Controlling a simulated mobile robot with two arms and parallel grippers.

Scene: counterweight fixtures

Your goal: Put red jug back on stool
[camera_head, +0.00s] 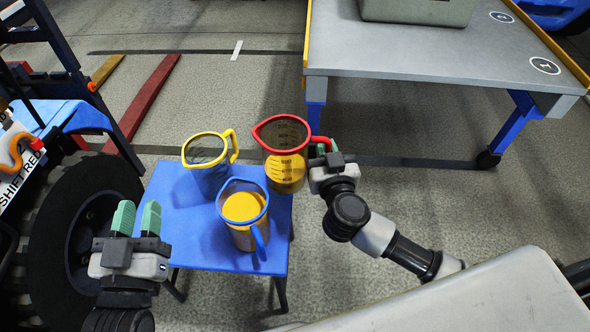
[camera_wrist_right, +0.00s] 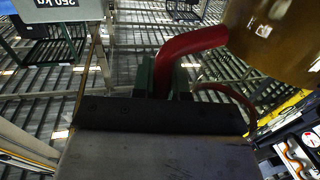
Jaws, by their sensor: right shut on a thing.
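The red jug (camera_head: 285,170), clear with a red rim and handle and yellow contents, is upright at the far right corner of the blue stool (camera_head: 190,240). I cannot tell whether its base touches the stool top. My right gripper (camera_head: 321,150) is shut on its red handle. In the right wrist view the red handle (camera_wrist_right: 190,42) runs between the green fingers (camera_wrist_right: 163,75), with the jug's body (camera_wrist_right: 285,40) at upper right. My left gripper (camera_head: 137,218) is open and empty, left of the stool.
A yellow-rimmed jug (camera_head: 212,178) and a blue-rimmed jug (camera_head: 243,225) with yellow contents stand on the stool, close to the red jug. A grey table (camera_head: 420,50) stands behind on the right. A large black wheel (camera_head: 75,235) is at the left.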

